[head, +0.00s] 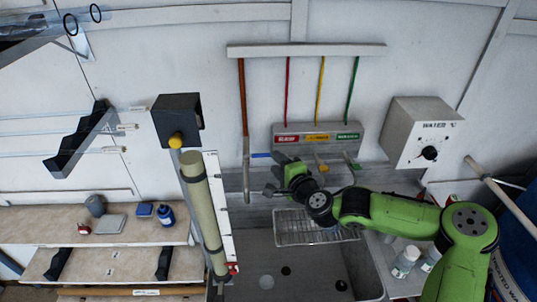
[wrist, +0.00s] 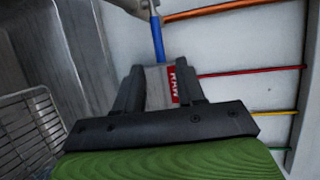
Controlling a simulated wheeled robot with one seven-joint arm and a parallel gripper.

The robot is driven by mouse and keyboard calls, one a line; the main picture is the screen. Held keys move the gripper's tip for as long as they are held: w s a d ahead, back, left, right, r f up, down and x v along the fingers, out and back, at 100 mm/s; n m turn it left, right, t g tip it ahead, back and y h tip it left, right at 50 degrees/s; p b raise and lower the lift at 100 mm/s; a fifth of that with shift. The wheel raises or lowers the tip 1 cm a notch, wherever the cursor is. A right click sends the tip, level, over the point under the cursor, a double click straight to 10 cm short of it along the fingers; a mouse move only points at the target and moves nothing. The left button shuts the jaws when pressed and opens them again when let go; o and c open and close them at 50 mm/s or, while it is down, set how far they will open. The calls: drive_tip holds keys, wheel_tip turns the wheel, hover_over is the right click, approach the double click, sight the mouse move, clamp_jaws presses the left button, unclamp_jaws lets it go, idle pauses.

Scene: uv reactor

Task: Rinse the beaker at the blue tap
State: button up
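My gripper (head: 276,174) is at the wall above the back of the sink, left of my green arm. In the wrist view its two dark fingers (wrist: 162,90) stand apart, and a grey panel with a red label shows between them. I see nothing clearly held there. The blue tap handle (head: 261,155) is close to the fingers in the head view. In the wrist view the blue tap part (wrist: 158,40) lies just beyond the fingertips; I cannot tell whether they touch. I cannot make out a beaker for certain.
The sink (head: 315,270) has a wire rack (head: 300,228) at its back. Tap labels (head: 317,138) are red, yellow and green. Pale containers (head: 405,262) stand right of the sink, near my arm. A thick upright pipe (head: 202,212) stands left. A grey cup (head: 95,205) is on the left shelf.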

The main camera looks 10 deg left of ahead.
sight(258, 155)
drive_tip(key=x, duration=0.6)
drive_tip(key=shift+a, duration=0.15)
drive_tip(key=shift+s, duration=0.1)
clamp_jaws()
